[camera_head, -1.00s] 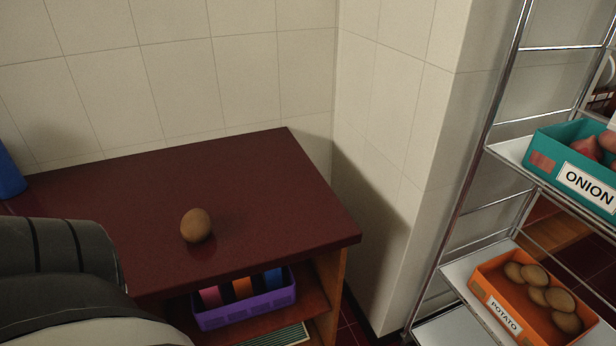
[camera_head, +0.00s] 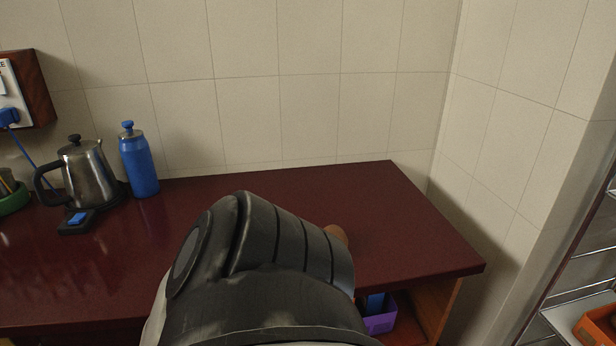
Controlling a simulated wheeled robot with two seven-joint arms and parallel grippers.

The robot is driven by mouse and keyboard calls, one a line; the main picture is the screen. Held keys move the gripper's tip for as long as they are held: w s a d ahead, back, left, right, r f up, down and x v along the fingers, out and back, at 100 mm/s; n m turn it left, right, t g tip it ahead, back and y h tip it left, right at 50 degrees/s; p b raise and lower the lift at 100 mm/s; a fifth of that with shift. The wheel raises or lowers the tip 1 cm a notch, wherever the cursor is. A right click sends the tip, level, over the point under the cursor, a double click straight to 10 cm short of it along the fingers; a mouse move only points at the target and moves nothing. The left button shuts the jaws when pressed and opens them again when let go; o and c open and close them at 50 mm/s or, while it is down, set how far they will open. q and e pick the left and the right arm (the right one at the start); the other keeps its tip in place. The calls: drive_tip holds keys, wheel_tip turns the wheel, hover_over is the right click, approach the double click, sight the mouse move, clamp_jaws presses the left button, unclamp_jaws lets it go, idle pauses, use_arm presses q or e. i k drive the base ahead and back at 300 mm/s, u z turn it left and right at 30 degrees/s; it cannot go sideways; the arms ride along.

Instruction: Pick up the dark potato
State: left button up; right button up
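The brown potato (camera_head: 338,234) lies on the dark red tabletop (camera_head: 420,235), right of the middle of the view. Most of it is hidden behind a dark grey link of my own arm, and only a small part of its upper right side shows. I cannot tell from this view whether anything touches it. Neither of my grippers shows in the head view.
A steel kettle (camera_head: 86,172) and a blue bottle (camera_head: 139,162) stand at the back left of the table. A purple basket (camera_head: 381,322) sits below the tabletop. An orange crate (camera_head: 592,328) is on a rack at the right. The table's right end is clear.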

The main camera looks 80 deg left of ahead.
sight(336, 230)
drive_tip(key=k, duration=0.5)
drive_tip(key=u, duration=1.05)
